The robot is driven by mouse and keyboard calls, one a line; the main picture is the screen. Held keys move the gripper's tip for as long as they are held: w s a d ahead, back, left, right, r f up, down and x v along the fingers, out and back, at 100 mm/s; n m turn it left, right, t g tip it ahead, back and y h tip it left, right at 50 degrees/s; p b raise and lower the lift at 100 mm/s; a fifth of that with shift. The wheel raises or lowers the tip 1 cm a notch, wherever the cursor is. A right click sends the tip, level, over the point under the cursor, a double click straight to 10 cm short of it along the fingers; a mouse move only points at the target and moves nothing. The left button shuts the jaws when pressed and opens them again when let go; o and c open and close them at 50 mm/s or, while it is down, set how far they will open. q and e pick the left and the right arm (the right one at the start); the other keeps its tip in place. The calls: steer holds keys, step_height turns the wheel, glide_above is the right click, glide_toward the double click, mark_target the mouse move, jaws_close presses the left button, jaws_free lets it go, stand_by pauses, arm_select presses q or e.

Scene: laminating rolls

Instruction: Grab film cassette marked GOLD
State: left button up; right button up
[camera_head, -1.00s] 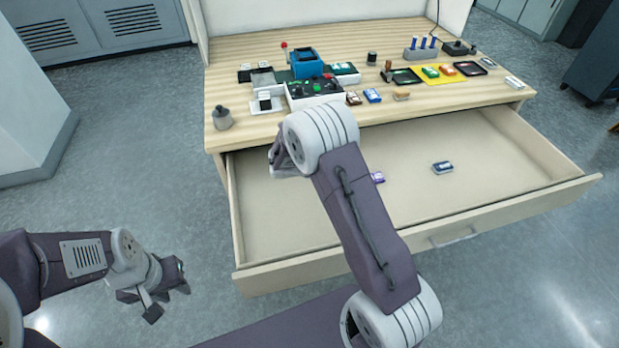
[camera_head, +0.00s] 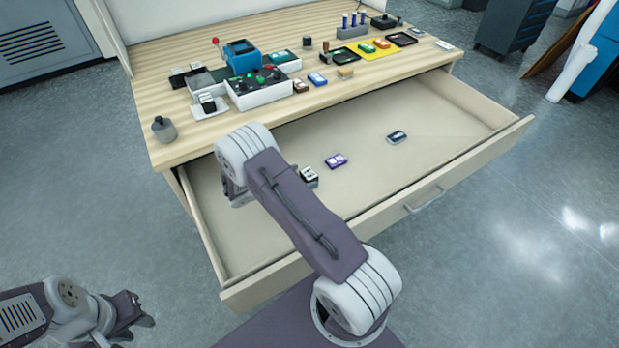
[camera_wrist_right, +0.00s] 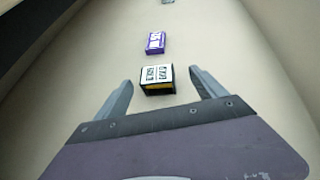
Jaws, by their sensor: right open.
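A black cassette (camera_wrist_right: 157,80) with a white label and a yellow side lies in the open drawer. Its label is upside down and too blurred to read surely. It also shows beside my right arm in the head view (camera_head: 309,176). My right gripper (camera_wrist_right: 162,78) is open, its fingers pointing towards this cassette, one at each side in the picture. Contact cannot be told. In the head view my right arm hides most of this gripper. A purple cassette (camera_head: 336,160) and a dark cassette (camera_head: 397,137) lie farther along the drawer. My left gripper (camera_head: 137,312) is low at the left, away from the drawer.
The pulled-out drawer (camera_head: 450,115) has raised walls around a mostly bare floor. On the table (camera_head: 190,60) above stand a blue device (camera_head: 241,57), a control box (camera_head: 258,90), small cassettes, a yellow mat (camera_head: 374,48) and a grey weight (camera_head: 164,129).

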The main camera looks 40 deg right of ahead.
mark_target(309, 174)
steer(key=x, duration=0.4)
steer(key=shift+w+d+f, duration=0.2)
steer(key=shift+w+d, duration=0.05)
steer(key=shift+d, duration=0.1)
steer(key=shift+a, duration=0.1)
steer(key=c, duration=1.5)
steer(key=shift+r, duration=0.1)
steer(key=shift+c, duration=0.2)
steer(key=r, duration=0.4)
steer(key=shift+d+r, duration=0.3)
steer(key=s+d+r, duration=0.1)
steer(key=d+r, duration=0.1)
steer(key=d, duration=0.1)
steer(key=s+d+r, duration=0.2)
steer(key=d, duration=0.2)
steer(key=s+d+r, duration=0.1)
steer(key=d+r, duration=0.1)
steer(key=d, duration=0.1)
steer(key=shift+s+d+r+p, duration=0.15)
steer(key=shift+s+p, duration=0.05)
steer(key=shift+p, duration=0.15)
steer(key=shift+c, duration=1.1)
